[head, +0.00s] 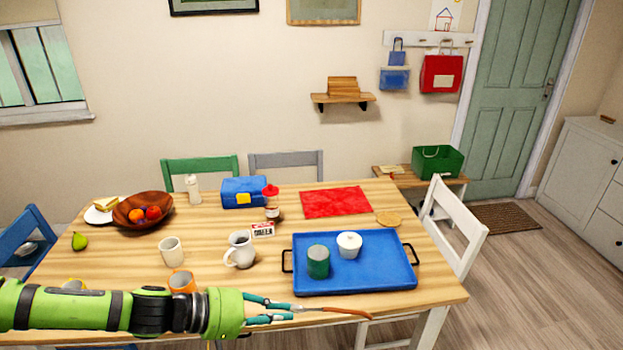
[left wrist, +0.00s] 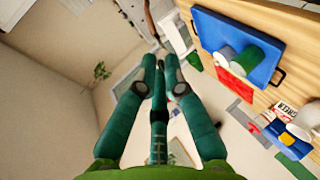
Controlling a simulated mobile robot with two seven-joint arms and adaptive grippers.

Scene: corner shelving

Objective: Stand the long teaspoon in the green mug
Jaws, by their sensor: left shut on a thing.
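The long teaspoon (head: 345,311) is copper-brown and sticks out to the right from the fingertips of my left gripper (head: 291,312). My left gripper is shut on one end of it, in front of the blue tray in the head view. The spoon lies roughly level, its free end slightly lower. In the left wrist view the gripper (left wrist: 160,66) has its fingers together, with part of the spoon (left wrist: 151,22) beyond them. The green mug (head: 318,267) stands upright on the blue tray (head: 375,276), above and beyond the spoon in the picture. My right gripper is not in view.
A white jug (head: 240,249), a cream cup (head: 172,251) and an orange mug (head: 182,281) stand left of the tray. The tray has black handles. A white chair (head: 455,225) is at the table's right.

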